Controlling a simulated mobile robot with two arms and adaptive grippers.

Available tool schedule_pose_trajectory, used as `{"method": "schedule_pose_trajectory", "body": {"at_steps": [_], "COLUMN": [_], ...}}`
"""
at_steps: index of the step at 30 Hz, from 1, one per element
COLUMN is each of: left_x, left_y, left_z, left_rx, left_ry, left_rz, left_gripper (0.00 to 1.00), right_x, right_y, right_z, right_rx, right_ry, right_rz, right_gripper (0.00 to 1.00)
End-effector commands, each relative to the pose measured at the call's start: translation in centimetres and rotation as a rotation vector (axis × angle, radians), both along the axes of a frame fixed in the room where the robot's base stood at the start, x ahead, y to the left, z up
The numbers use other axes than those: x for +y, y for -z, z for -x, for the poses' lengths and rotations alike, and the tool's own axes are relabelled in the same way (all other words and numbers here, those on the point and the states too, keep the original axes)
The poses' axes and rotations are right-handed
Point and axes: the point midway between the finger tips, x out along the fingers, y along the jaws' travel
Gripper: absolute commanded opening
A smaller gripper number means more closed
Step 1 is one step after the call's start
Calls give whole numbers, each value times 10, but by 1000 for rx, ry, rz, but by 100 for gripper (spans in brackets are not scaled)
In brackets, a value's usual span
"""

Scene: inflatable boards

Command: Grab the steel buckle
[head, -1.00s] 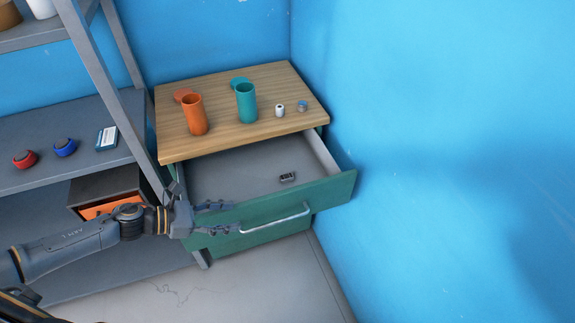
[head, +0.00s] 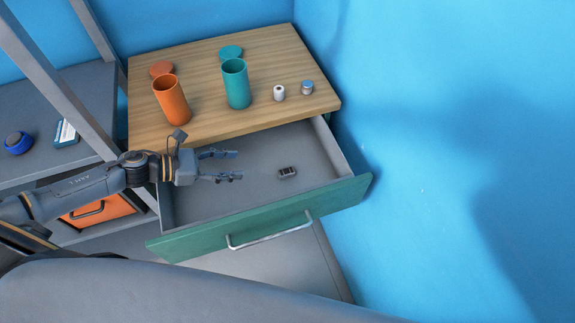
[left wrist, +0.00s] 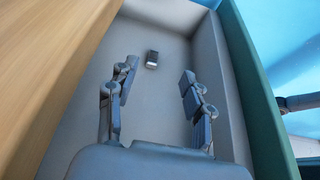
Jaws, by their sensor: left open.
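The steel buckle (head: 287,172) is a small dark grey piece with a metallic edge, lying on the floor of the open green drawer (head: 275,220). My left gripper (head: 240,165) is open and empty over the drawer, to the left of the buckle, with its fingers pointing towards it. In the left wrist view the buckle (left wrist: 152,59) lies ahead of the gap between the two fingers of the left gripper (left wrist: 156,80), apart from both. My right gripper is in neither view.
The wooden top (head: 210,125) above the drawer holds an orange cup (head: 172,100), a teal cup (head: 236,85), a white bottle (head: 279,93) and a small blue-lidded jar (head: 307,88). A blue wall (head: 460,150) stands close on the right. A grey shelf post (head: 60,85) stands at left.

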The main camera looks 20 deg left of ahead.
Motion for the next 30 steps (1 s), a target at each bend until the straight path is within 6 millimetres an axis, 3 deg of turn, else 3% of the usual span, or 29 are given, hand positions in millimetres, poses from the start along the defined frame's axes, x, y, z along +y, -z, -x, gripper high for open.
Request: {"method": "schedule_pose_trajectory", "body": {"at_steps": [1,13,20,30], "left_x": [0,0,-9,-54], "left_y": [13,57,64,85], "left_z": [0,1,-6,-37], "left_rx": [0,0,-2,-3], "left_ry": [1,0,0,0], "left_rz": [0,0,3,3], "left_gripper": [51,51,51,51], "right_x": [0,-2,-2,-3], "right_y": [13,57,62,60], "right_z": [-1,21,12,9], "right_rx": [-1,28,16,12], "right_ry": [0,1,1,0], "right_rz": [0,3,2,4], "right_gripper": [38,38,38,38]}}
